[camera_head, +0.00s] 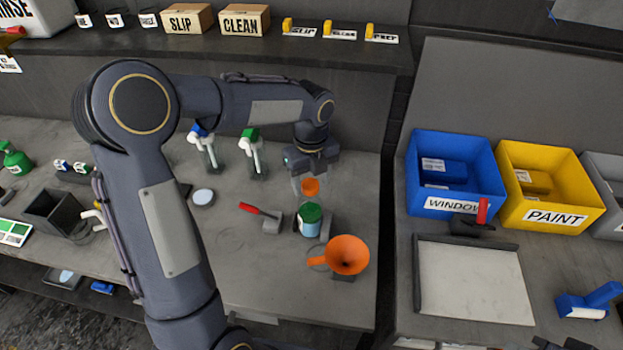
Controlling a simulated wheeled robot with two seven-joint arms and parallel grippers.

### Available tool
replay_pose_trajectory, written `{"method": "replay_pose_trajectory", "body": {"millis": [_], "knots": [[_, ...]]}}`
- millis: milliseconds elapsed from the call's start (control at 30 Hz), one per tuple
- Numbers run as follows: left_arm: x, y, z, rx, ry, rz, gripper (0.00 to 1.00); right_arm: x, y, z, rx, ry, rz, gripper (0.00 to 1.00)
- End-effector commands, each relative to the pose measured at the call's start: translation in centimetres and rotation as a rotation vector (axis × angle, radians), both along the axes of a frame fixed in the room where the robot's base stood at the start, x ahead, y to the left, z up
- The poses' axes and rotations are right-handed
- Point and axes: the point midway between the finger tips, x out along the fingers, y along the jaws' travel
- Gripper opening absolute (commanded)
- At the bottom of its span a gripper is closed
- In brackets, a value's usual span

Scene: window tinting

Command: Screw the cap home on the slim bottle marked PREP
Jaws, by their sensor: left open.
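My left gripper (313,175) points down over the grey bench with its jaws open. A small orange cap-like piece (310,187) shows just below and between its fingers. Whether the gripper touches it, and whether it sits on the slim bottle, I cannot tell. No PREP marking can be read on any bottle. A pale container with a green lid (310,213) stands upright just in front of the orange piece. My right gripper is not in view.
An orange funnel (346,254) and a red-handled tool (262,214) lie nearby. Spray bottles with blue (201,132) and green (250,136) heads stand behind. Blue (455,205) and yellow (510,215) bins are at right. A shelf label (383,38) reads PREP.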

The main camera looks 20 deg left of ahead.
Motion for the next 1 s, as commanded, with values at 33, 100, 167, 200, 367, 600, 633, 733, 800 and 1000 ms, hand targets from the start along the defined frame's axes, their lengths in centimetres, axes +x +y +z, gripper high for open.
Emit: {"method": "replay_pose_trajectory", "body": {"millis": [33, 100, 167, 200, 367, 600, 633, 733, 800, 1000], "knots": [[0.0, 0.0, -0.1, 0.001, -0.002, 0.079, 0.57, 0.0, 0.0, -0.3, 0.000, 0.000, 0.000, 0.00], [0.0, 0.0, -0.1, 0.001, -0.002, 0.220, 0.57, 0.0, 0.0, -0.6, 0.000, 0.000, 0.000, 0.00], [0.0, -0.1, -0.1, 0.001, -0.002, 0.338, 0.57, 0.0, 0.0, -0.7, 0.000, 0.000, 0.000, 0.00], [0.0, 0.0, -0.1, 0.001, -0.002, 0.417, 0.57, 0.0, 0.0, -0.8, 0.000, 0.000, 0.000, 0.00], [0.0, 0.0, -0.1, 0.001, -0.001, 0.729, 0.57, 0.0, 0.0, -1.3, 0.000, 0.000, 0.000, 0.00], [0.0, 0.0, 0.0, 0.001, 0.000, 1.064, 0.57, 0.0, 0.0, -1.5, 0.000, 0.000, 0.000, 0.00], [0.0, 0.0, 0.0, 0.001, 0.000, 1.077, 0.57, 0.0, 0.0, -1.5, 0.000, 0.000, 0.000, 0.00], [0.0, 0.0, 0.0, 0.001, 0.000, 1.092, 0.57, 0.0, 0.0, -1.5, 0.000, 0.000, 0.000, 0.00], [0.0, 0.0, 0.0, 0.001, 0.000, 1.090, 0.57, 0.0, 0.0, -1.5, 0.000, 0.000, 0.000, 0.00], [0.0, 0.0, 0.0, 0.001, 0.000, 1.088, 0.37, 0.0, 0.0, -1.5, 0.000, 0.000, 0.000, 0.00]]}}
